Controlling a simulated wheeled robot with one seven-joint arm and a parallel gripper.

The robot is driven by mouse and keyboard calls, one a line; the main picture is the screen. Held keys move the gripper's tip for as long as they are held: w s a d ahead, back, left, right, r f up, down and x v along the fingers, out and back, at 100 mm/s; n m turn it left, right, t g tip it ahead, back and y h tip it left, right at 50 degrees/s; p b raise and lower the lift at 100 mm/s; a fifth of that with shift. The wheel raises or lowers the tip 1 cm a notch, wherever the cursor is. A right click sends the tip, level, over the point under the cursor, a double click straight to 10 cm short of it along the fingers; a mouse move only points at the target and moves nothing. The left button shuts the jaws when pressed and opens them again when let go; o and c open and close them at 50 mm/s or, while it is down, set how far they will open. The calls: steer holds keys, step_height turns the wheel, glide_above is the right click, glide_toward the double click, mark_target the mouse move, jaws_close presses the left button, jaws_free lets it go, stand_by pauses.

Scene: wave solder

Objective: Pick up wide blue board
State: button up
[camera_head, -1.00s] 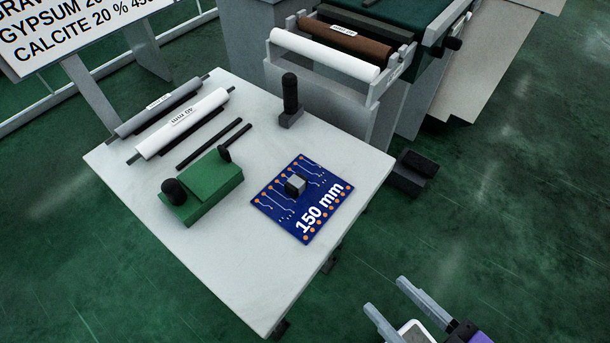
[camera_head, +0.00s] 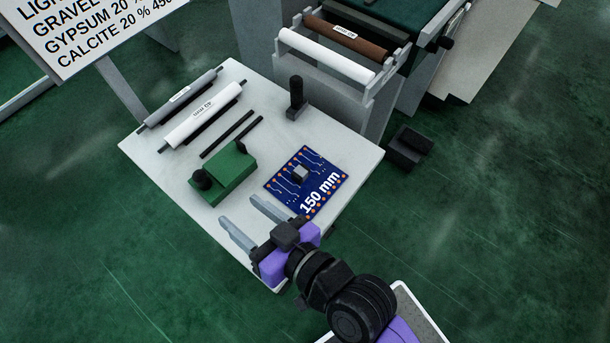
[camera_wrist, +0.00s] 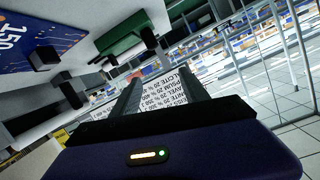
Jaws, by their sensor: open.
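The wide blue board (camera_head: 284,190) lies flat on the white table, marked "150 mm", with orange dots and a small grey block (camera_head: 301,174) on top. In the wrist view the board (camera_wrist: 25,45) shows at the upper left, partly cut off by the frame edge. My gripper (camera_head: 238,217) is over the table's front corner, in front of and to the left of the board in the head view. Its two grey fingers are apart with nothing between them. It is not touching the board as far as I can see.
The white table (camera_head: 240,255) also holds a green block with black knobs (camera_head: 226,172), two dark rods (camera_head: 227,136), a white roller (camera_head: 203,113), a grey roller (camera_head: 180,95) and a black upright handle (camera_head: 296,94). A machine with rollers (camera_head: 325,57) stands behind.

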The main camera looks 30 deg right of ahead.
steer(key=w+a+r+n+g+y, duration=0.1)
steer(key=w+a+r+n+y, duration=0.3)
steer(key=w+a, duration=0.35)
steer(key=n+g+h, duration=0.8)
steer(key=n+g, duration=0.5)
steer(key=n, duration=0.4)
glide_above(301, 171)
steer(key=f, duration=0.8)
steer(key=shift+a, duration=0.25)
steer(key=shift+d+f+p, duration=0.2)
steer(key=shift+f+p, duration=0.4)
steer(key=shift+f, duration=3.2)
jaws_close()
